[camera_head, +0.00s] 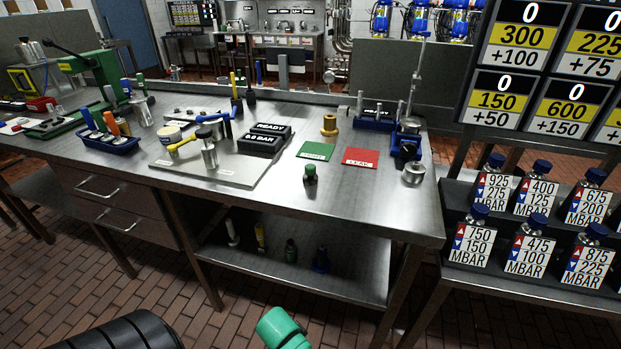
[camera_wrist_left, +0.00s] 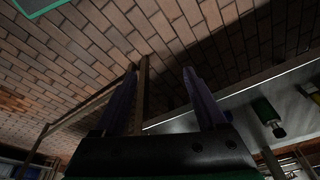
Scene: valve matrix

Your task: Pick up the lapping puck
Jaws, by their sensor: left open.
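I cannot tell for certain which thing is the lapping puck. A small brass-coloured flanged piece (camera_head: 329,125) stands upright on the steel workbench (camera_head: 350,200), behind the green and red plates. A short round steel piece (camera_head: 413,174) sits near the bench's right edge. My left gripper (camera_wrist_left: 160,70) is open and empty in the left wrist view, its two dark fingers apart with brick floor beyond. It touches nothing that I can see. My right gripper is in neither view.
A green plate (camera_head: 316,151) and a red plate (camera_head: 361,157) lie mid-bench; a green-capped bottle (camera_head: 310,175) stands in front. A fixture board (camera_head: 215,168) with valves is left of them. A blue-based stand (camera_head: 405,146) rises at right. The bench's front strip is mostly clear.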

